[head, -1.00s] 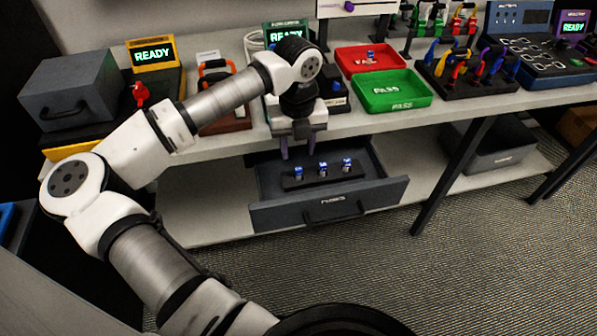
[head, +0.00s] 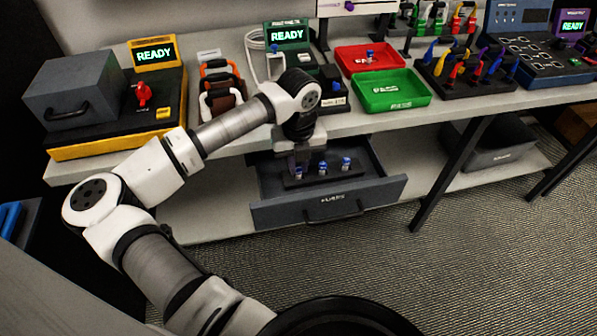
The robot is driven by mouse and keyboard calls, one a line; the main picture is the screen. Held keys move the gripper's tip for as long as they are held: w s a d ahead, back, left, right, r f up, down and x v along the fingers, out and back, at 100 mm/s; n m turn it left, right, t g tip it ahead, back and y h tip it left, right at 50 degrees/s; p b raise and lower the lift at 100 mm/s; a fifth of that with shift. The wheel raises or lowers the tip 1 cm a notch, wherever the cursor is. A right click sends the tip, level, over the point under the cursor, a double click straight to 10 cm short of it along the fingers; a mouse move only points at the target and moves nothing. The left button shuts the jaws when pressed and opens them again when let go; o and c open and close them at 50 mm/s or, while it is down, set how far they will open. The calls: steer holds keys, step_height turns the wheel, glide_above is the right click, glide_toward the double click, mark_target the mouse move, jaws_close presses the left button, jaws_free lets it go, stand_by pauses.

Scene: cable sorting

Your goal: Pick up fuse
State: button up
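Several small blue-and-white fuses stand in a row on a black holder inside the open grey drawer below the bench. The left fuse (head: 298,173) is just under my gripper. The middle fuse (head: 322,167) and right fuse (head: 346,164) stand clear to its right. My gripper (head: 299,168) points down into the drawer (head: 330,209), with its fingertips at the left fuse. The fingers are small and dark here, so I cannot tell whether they touch the fuse or are closed on it.
A red tray (head: 343,57) holding one fuse and an empty green tray (head: 410,88) sit on the bench (head: 370,123) above. A yellow-edged station (head: 115,140) and a green READY tester (head: 288,36) stand farther left. The bench edge lies close behind my wrist.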

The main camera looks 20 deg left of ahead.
jaws_close()
steer(key=shift+r, duration=0.15)
step_height(320, 180, up, 19)
steer(key=b, duration=0.2)
step_height(320, 180, up, 4)
steer(key=p, duration=0.1)
glide_above(298, 167)
stand_by(0.5)
